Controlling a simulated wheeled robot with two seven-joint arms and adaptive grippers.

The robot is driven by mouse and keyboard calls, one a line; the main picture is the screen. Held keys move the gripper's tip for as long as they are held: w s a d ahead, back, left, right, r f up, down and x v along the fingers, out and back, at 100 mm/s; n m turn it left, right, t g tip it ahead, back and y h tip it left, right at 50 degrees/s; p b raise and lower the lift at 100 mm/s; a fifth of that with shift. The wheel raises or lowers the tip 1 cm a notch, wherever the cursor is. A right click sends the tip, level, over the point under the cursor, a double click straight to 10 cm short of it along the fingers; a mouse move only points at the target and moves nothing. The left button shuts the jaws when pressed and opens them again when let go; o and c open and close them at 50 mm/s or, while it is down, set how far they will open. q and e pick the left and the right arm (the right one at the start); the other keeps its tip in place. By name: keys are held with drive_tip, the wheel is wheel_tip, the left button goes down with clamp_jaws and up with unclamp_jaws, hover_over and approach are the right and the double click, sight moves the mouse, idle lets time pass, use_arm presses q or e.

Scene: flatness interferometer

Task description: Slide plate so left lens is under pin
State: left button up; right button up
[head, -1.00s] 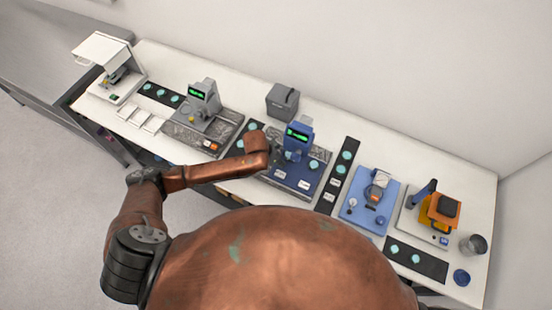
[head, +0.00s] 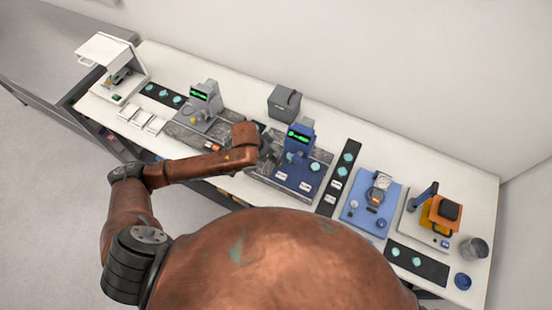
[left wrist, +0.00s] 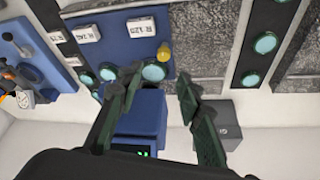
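A dark blue plate (head: 296,180) with white labels and two teal lenses lies on a grey granite base below the blue instrument (head: 299,137), which has a green display. The left lens (head: 290,157) is close to the instrument's front, and the right lens (head: 314,167) is further right. The left wrist view shows the plate (left wrist: 120,50), its lenses and a yellow knob (left wrist: 164,52). The instrument's pin cannot be made out. My left gripper (head: 270,153) is at the plate's left side; in its wrist view, its fingers (left wrist: 160,82) are apart and empty. My right gripper is out of view.
A grey instrument (head: 205,103) stands to the left, and a dark grey box (head: 284,102) is behind. A black strip with teal lenses (head: 338,178) lies to the right, before a lighter blue plate (head: 369,205). Granite is bare left of the plate.

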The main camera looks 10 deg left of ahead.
use_arm(q)
drive_tip(key=shift+v, duration=1.15)
